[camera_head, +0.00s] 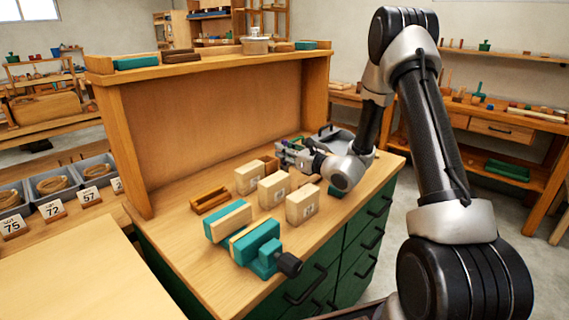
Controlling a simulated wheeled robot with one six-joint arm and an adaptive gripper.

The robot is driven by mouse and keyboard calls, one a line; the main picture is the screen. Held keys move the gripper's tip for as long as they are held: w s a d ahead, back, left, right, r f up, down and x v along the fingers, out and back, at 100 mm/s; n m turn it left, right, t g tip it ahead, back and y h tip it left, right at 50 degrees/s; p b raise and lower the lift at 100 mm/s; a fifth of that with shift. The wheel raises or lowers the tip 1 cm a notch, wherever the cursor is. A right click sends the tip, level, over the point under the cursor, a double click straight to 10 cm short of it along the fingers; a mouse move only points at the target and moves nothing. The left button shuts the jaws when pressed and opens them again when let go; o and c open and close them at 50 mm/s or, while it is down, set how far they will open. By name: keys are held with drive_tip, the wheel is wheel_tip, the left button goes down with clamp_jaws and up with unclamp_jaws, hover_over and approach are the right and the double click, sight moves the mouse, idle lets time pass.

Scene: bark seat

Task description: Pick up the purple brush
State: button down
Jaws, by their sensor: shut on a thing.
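My gripper (284,152) is at the far right part of the workbench top, behind the pale wooden blocks and near the bench's back panel. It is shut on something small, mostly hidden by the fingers.
Pale wooden blocks (273,190) stand in front of my gripper. A teal vise (258,245) sits at the bench's front edge. A wooden tray (210,199) lies left of the blocks. A grey tray (334,139) is right of my gripper. The back panel (215,125) rises behind.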

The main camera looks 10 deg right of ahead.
wheel_tip(320, 180, up, 10)
idle(0.7)
idle(0.7)
